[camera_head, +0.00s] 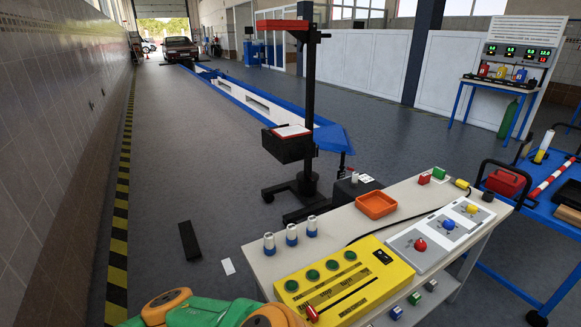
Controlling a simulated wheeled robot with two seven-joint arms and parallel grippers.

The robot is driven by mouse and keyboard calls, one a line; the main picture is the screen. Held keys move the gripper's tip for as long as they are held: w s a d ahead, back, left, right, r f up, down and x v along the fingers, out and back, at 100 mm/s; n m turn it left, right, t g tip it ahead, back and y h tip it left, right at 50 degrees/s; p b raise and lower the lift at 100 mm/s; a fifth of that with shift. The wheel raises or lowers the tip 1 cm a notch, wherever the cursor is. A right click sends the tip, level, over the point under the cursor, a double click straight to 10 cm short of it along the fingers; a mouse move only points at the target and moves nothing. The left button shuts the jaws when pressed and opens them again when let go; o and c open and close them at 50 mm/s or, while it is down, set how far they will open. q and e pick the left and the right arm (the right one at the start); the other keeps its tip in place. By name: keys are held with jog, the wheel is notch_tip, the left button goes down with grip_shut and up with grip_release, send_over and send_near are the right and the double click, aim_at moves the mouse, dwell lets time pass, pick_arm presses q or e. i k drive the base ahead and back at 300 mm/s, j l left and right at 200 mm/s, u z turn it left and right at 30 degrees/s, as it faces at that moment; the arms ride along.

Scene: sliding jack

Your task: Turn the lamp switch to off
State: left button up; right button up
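A yellow control box (345,281) lies on the near part of the pale workbench (265,258). It has several dark green round buttons, a small black switch (382,257) at its far right corner and a red lever-like part (312,312) near its front left. Beside it is a grey panel (400,243) with a red knob (421,245), a blue knob (449,224) and a yellow knob (472,209). I cannot tell which of these is the lamp switch or how it is set. No gripper fingers show in this view.
An orange tray (376,204) and several white-and-blue cylinders (291,235) stand on the bench. A black post stand (308,110) rises behind it. A blue trolley (540,205) with tools is at the right. Open floor lies to the left.

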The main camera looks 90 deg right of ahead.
aim_at(420, 245)
jog(key=k+l+u, duration=0.25)
jog(key=k+u, duration=0.2)
jog(key=k+l+u, duration=0.1)
jog(key=k+u, duration=0.35)
jog(key=k+j+u, duration=0.1)
jog(key=k+u, duration=0.35)
jog(key=k+l+z, duration=0.2)
jog(key=k+z, duration=0.2)
jog(key=k+l+z, duration=0.4)
jog(key=k+z, duration=0.15)
jog(key=z, duration=0.3)
jog(key=k+l+z, duration=0.1)
jog(key=z, duration=0.3)
jog(key=k+l+z, duration=0.1)
jog(key=z, duration=0.35)
